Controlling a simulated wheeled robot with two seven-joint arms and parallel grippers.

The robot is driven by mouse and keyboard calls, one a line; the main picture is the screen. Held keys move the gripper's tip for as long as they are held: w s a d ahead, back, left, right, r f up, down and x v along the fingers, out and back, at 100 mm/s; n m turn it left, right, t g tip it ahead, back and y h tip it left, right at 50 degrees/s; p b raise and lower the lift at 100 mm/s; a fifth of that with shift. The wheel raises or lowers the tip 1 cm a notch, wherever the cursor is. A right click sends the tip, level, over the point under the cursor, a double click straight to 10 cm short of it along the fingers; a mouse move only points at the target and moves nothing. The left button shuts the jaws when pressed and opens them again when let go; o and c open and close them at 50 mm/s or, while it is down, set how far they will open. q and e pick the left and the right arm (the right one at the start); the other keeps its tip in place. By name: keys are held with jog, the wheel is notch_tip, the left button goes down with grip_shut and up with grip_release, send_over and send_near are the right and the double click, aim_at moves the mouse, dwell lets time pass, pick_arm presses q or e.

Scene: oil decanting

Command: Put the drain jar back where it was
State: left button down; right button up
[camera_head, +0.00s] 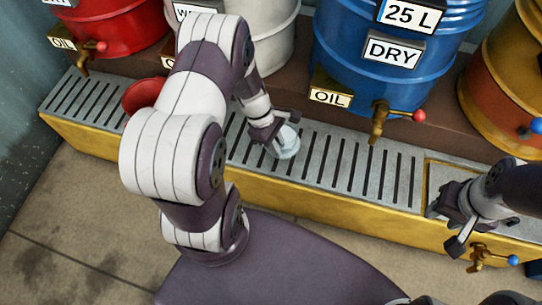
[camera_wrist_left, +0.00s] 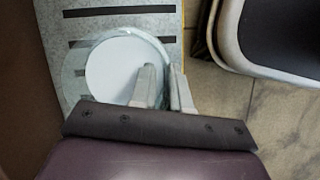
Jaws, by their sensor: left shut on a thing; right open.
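The drain jar (camera_head: 286,146) is clear glass and stands or hangs at the slotted grate, in front of the gap between the white and blue drums. My left gripper (camera_head: 276,122) is shut on its near wall. In the left wrist view the jar (camera_wrist_left: 100,70) shows from above with a pale round inside, and the left gripper's fingers (camera_wrist_left: 166,88) pinch its rim at the right. I cannot tell whether the jar's base touches the grate. My right gripper (camera_head: 447,222) is open and empty at the right, over the grate's right end.
The slotted grate (camera_head: 335,160) runs along a yellow-fronted trough. A red funnel or cup (camera_head: 142,95) sits left of my left arm. Behind stand red, white, blue (camera_head: 390,60) and orange drums with brass taps (camera_head: 379,118). Another tap (camera_head: 482,256) is on the trough front.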

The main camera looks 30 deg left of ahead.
aim_at(270, 160)
pick_arm(q)
jog(key=shift+s+a+f+b, duration=0.2)
jog(key=shift+a+f+b, duration=0.1)
jog(key=shift+a+f, duration=0.45)
notch_tip(270, 160, down, 4)
jog(key=b, duration=0.3)
jog(key=shift+a, duration=0.1)
jog(key=shift+r, duration=0.3)
jog(key=c, duration=1.5)
grip_release()
jog(key=shift+f, duration=0.15)
jog(key=o, duration=0.4)
